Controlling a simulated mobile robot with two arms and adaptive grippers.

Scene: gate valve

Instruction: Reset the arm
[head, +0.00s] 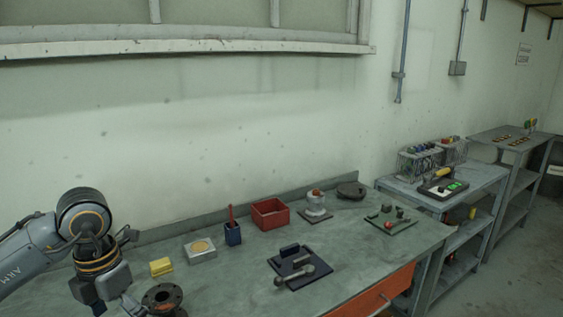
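My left arm comes in from the left, over the near left end of the workbench (225,285). My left gripper (103,291) hangs low at the lower left, just left of a dark round flanged part (162,297). Its fingers are small and partly cut off by the bottom edge, so I cannot tell whether it is open or shut, or whether it touches anything. My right gripper is not in view.
The bench holds a yellow block (161,267), a pale box (201,250), a blue holder (233,234), a red bin (270,214), a dark tool tray (293,269) and a green mat (391,220). A wall backs the bench. Metal shelving (447,190) stands at right.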

